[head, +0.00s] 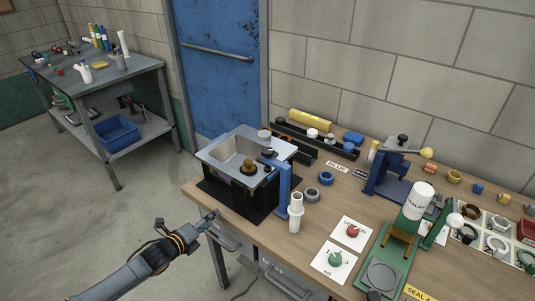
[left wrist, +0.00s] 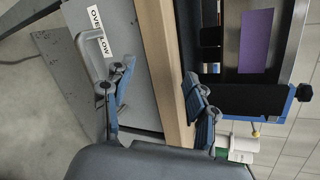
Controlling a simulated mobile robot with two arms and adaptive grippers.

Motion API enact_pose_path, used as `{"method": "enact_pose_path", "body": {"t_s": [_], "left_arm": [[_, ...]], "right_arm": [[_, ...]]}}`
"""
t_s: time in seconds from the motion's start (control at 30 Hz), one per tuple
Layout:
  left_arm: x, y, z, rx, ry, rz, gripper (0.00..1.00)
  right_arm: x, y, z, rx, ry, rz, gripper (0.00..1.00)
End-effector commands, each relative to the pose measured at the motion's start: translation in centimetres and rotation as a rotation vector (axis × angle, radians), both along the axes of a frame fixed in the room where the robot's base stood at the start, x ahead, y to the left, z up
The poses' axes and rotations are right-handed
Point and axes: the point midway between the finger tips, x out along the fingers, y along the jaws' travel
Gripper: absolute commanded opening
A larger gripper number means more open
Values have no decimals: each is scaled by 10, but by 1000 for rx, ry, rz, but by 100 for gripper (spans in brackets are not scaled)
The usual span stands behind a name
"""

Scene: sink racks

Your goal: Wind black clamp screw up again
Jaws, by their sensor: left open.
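A blue clamp (head: 284,182) stands at the front right corner of the black sink stand (head: 235,200), below the steel sink (head: 218,157). In the left wrist view a black knob (left wrist: 304,92) sits at the clamp's end, at the right edge. My left gripper (head: 212,219) is low in front of the table edge, left of the clamp and apart from it. In the left wrist view its fingers (left wrist: 158,92) are spread with nothing between them. My right gripper is not in view.
The table edge (left wrist: 165,70) and a drawer front with a handle (left wrist: 92,55) lie close to the left fingers. A green stand (head: 374,280) is farther right. Open floor lies left.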

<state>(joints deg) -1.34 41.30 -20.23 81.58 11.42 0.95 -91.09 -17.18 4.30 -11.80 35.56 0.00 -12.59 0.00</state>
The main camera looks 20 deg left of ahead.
Motion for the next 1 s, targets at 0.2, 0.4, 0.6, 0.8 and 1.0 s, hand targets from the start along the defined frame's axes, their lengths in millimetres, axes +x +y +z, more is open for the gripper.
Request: {"method": "enact_pose_path", "body": {"t_s": [0.2, 0.4, 0.6, 0.8, 1.0], "left_arm": [[21, -17, 70, 232, -177, -168, 58], [27, -47, 147, 512, -393, -344, 58], [15, -83, 212, 787, -614, -489, 58], [14, -94, 229, 861, -675, -519, 58], [33, -105, 232, 858, -675, -516, 58]], "right_arm": [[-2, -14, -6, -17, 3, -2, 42], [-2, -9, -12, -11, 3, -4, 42], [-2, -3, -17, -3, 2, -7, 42], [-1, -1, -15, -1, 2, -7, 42], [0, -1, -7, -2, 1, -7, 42]]}}
